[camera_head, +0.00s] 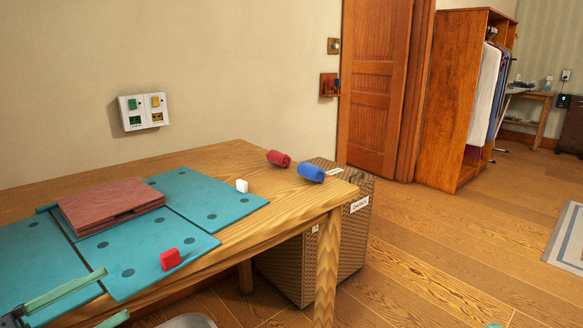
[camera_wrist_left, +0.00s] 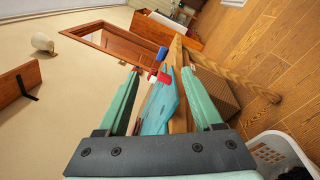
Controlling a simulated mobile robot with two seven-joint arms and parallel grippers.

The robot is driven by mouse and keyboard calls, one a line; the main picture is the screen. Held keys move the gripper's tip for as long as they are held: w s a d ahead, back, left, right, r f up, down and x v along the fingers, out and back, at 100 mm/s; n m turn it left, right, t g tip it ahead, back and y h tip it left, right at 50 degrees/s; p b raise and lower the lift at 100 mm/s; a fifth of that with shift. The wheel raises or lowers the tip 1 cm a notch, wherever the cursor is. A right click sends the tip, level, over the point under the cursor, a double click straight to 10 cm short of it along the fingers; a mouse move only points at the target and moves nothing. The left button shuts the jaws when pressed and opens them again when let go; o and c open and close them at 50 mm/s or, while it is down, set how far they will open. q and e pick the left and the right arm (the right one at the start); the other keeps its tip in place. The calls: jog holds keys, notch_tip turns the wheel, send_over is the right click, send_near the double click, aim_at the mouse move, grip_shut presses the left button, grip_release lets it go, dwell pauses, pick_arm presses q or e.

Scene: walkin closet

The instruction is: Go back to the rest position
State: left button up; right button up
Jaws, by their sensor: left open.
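My left gripper (camera_head: 115,292) comes in at the lower left of the head view, at the front edge of the wooden table (camera_head: 285,197). Its two green fingers are spread apart with nothing between them. In the left wrist view the open gripper (camera_wrist_left: 161,76) points along the table with its teal mats (camera_wrist_left: 157,112). My right gripper is in neither view.
A wicker hamper (camera_head: 350,230) stands beside the table. Wooden floor (camera_head: 430,250) is open at right.

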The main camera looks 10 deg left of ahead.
pick_arm(q)
jog(key=s+d+r+m+t+h+p, duration=0.1)
jog(key=d+r+m+t+h, duration=0.15)
jog(key=d+m, duration=0.95)
jog(key=s+d+r+m+t+h+p, duration=0.15)
jog(key=d+m+t, duration=0.4)
jog(key=m, duration=1.05)
jog(key=w+a+f+n+g+y+p, duration=0.1)
jog(key=w+f+n+g+y+p, duration=0.75)
jog(key=p, duration=0.85)
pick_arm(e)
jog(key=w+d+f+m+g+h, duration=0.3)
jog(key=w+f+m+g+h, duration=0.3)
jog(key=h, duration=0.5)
pick_arm(q)
jog(key=s+a+f+g+y+p, duration=0.2)
jog(key=s+f+g+y+p, duration=0.2)
jog(key=s+p, duration=0.8)
jog(key=shift+f+g+p, duration=0.4)
jog(key=shift+f+g, duration=0.55)
jog(key=shift+f, duration=0.4)
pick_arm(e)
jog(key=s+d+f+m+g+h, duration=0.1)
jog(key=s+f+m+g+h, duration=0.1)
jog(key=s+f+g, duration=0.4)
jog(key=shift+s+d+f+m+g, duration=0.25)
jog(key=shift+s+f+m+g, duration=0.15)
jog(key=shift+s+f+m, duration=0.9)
